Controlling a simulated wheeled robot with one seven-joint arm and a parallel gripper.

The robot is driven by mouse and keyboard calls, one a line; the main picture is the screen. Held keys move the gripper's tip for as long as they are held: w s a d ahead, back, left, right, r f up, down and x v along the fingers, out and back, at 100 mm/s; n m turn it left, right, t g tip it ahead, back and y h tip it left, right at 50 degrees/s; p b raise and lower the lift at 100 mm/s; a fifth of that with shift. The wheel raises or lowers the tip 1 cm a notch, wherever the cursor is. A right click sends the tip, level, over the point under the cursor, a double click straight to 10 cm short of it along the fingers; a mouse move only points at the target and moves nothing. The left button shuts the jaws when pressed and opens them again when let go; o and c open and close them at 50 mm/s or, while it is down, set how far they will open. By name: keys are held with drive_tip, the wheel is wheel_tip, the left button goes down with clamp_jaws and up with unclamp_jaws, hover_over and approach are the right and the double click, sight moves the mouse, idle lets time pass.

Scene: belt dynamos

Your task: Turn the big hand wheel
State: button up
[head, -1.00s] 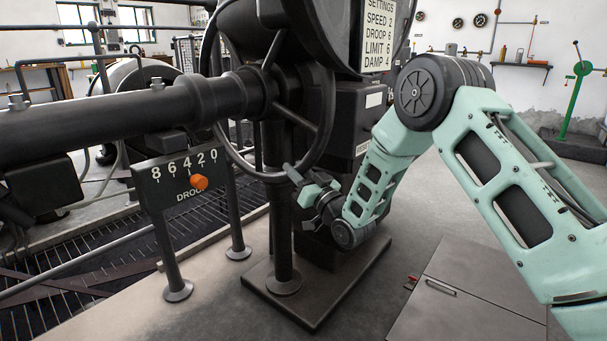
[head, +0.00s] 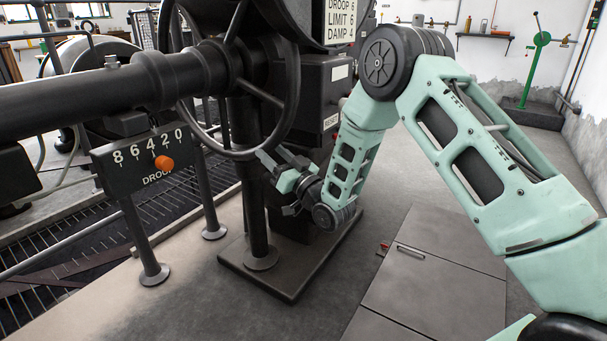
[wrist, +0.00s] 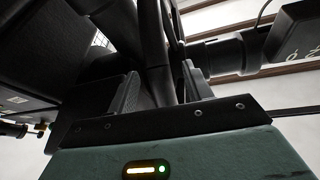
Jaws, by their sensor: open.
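The big hand wheel (head: 293,88) is a dark spoked ring on the machine's thick shaft, upright in the head view. My gripper (head: 272,158) is at the lower right part of its rim, with its fingers apart and pointing up toward the rim. In the wrist view my gripper (wrist: 160,82) shows two dark fingers with a gap between them. Dark bars, one of them curved, run up through or behind that gap. I cannot tell whether the fingers touch the rim.
A droop scale plate (head: 143,160) with an orange knob (head: 164,162) stands to the left. A dark column (head: 256,190) rises from a base plate (head: 290,278) beside my gripper. A floor hatch (head: 430,290) lies to the right.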

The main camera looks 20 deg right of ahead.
drive_tip(key=v, duration=1.4)
drive_tip(key=shift+r, duration=0.2)
drive_tip(key=shift+a, duration=0.1)
